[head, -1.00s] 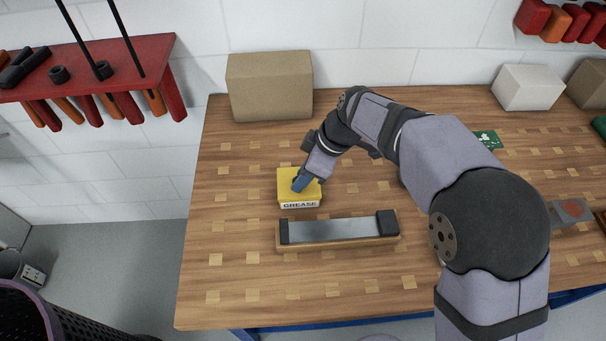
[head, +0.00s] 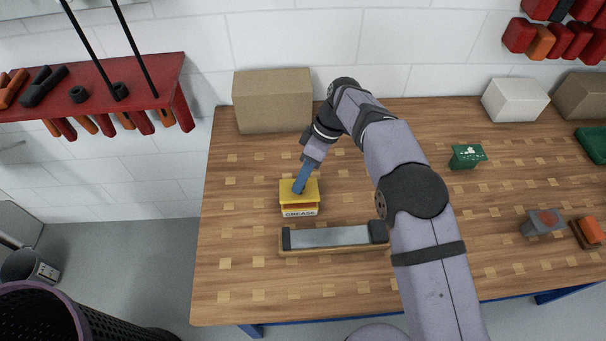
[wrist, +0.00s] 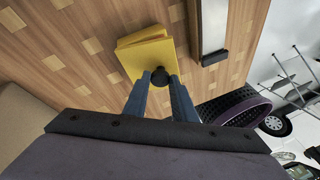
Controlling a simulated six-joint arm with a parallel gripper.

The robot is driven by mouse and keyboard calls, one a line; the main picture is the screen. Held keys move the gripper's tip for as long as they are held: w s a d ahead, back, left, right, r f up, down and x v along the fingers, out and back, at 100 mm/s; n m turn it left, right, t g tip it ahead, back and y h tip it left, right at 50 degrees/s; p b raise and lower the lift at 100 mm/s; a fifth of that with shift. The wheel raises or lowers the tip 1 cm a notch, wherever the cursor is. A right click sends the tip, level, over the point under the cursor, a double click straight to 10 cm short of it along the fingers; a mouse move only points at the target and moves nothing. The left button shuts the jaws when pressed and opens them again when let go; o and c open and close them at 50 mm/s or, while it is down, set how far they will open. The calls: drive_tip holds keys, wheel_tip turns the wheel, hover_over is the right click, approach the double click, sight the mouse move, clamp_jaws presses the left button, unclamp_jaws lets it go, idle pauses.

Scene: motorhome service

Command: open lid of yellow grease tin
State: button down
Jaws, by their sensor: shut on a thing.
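The yellow grease tin (head: 300,212) stands on the workbench, its white GREASE label facing the front. Its yellow lid (head: 312,190) is raised at the front, and an orange-toned gap shows between lid and body. In the wrist view the lid (wrist: 148,58) and a second yellow edge behind it appear as two offset layers. My gripper (head: 297,189) comes down onto the lid from above. In the wrist view its blue fingers (wrist: 160,80) are shut on a round black knob (wrist: 159,75) on the lid. The tin's inside is hidden.
A sharpening stone in a wooden holder (head: 330,237) lies just in front of the tin. A cardboard box (head: 272,100) stands behind it. A green box (head: 467,156) and a grey block (head: 542,224) are to the right. A red tool rack (head: 95,85) hangs at left.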

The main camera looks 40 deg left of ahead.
sight(308, 185)
drive_tip(key=shift+w+a+r+p, duration=0.15)
drive_tip(key=shift+a+r+p, duration=0.1)
drive_tip(key=shift+p, duration=0.2)
drive_tip(key=c, duration=1.5)
unclamp_jaws()
drive_tip(key=shift+f, duration=0.1)
drive_tip(key=shift+o, duration=0.2)
drive_tip(key=shift+d, duration=0.1)
drive_tip(key=shift+b+v, duration=0.45)
drive_tip(key=shift+v, duration=0.35)
drive_tip(key=p+v, duration=0.5)
drive_tip(key=shift+w+r, duration=0.15)
drive_tip(key=shift+r, duration=0.2)
